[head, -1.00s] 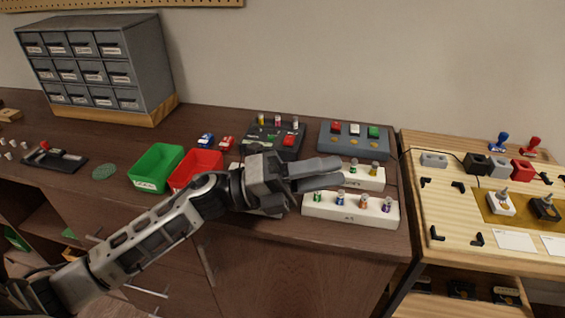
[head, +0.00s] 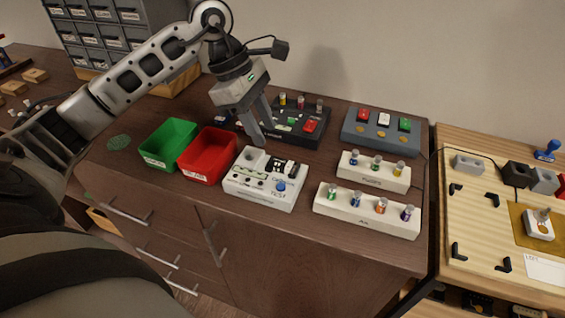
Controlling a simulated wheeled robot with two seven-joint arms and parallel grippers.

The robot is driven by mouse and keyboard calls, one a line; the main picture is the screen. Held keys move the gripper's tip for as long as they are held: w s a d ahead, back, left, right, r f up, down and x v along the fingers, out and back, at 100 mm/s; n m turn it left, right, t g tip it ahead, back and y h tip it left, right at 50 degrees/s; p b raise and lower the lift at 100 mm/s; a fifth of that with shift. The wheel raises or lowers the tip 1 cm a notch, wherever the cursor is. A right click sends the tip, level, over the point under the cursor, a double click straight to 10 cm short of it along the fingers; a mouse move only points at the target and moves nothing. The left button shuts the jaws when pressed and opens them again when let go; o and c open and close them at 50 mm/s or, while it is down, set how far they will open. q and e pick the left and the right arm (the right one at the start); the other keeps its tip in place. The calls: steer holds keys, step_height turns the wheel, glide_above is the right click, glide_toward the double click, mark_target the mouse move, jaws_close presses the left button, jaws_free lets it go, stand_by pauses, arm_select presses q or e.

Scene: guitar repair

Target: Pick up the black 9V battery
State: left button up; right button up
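My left gripper (head: 264,134) points down over the back middle of the brown bench top, its two fingers apart with nothing visible between them. It is behind the white box and in front of the black box with coloured knobs. I cannot pick out the black 9V battery for certain. A black block (head: 517,174) stands on the pale wooden board at the right. Small dark and blue items (head: 224,119) are partly hidden by the gripper. My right gripper is not in view.
Green (head: 168,143) and red (head: 207,156) bins stand left of the white box. The black knobbed box (head: 297,121), a grey button box (head: 383,131) and two white knob strips (head: 367,211) stand to the right. A drawer cabinet (head: 112,35) is at the back left.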

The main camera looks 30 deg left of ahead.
mark_target(281, 162)
arm_select(q)
steer(key=shift+x, duration=1.2)
steer(key=x, duration=0.2)
steer(key=p+x, duration=0.1)
steer(key=x, duration=0.1)
steer(key=shift+d, duration=0.4)
steer(key=shift+d+f, duration=0.1)
steer(key=shift+f, duration=0.3)
steer(key=c, duration=0.7)
steer(key=shift+w+r, duration=0.1)
steer(key=shift+r, duration=0.05)
